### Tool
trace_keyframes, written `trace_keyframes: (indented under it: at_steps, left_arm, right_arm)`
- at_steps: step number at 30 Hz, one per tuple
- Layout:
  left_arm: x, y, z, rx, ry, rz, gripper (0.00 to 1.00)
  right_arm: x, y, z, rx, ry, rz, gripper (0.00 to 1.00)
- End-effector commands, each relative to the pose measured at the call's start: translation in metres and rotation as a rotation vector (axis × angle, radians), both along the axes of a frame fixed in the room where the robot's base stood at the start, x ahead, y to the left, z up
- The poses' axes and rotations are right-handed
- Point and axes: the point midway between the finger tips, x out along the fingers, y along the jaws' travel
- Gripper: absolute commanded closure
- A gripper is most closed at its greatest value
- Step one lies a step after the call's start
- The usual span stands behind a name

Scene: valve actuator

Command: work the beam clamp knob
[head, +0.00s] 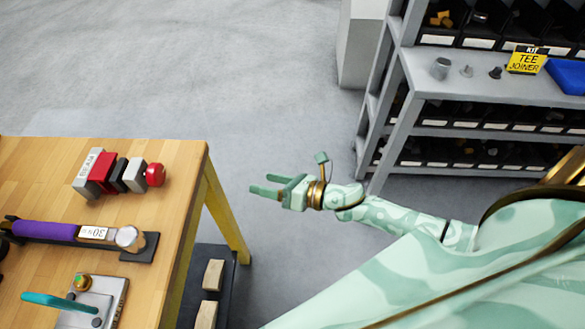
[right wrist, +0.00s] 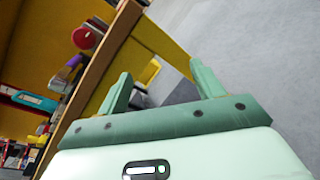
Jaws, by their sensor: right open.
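The beam clamp (head: 104,170) lies on the wooden table, near its back right corner. It has a grey end block labelled BEAM, red and black middle parts and a grey block. Its round red knob (head: 155,175) is at the right end, facing the table's right edge. My right gripper (head: 262,184) is open and empty, off the table's right edge, to the right of the knob and clear of it. Its two spread fingers also show in the right wrist view (right wrist: 160,75), with a red round part (right wrist: 83,38), probably the knob, beyond them. My left gripper is not in view.
On the table (head: 40,170) are a purple-handled tool (head: 45,230) with a "30" label and a grey plate (head: 108,290) with a teal lever (head: 52,301). A shelf (head: 480,85) with bins stands at the right. Open floor lies between table and shelf.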

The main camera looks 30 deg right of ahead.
Motion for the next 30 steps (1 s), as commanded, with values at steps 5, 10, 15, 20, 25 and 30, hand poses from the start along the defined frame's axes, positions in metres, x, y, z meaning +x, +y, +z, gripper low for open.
trace_keyframes:
  at_steps: [5,10,15,20,25,30]
  left_arm:
    - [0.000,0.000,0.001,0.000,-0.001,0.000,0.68]
    - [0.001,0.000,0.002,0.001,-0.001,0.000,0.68]
    - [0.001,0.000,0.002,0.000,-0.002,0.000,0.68]
    - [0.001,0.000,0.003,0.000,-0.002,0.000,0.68]
    - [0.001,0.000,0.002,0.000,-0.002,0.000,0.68]
    - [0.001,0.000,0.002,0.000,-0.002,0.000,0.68]
  right_arm:
    - [-0.005,-0.018,-0.038,0.115,0.181,-0.126,0.33]
    - [-0.013,-0.034,-0.070,0.212,0.324,-0.239,0.33]
    - [-0.021,-0.043,-0.092,0.279,0.419,-0.316,0.33]
    - [-0.024,-0.047,-0.100,0.307,0.455,-0.349,0.33]
    - [-0.024,-0.048,-0.101,0.311,0.460,-0.353,0.33]
    - [-0.026,-0.049,-0.104,0.318,0.471,-0.362,0.33]
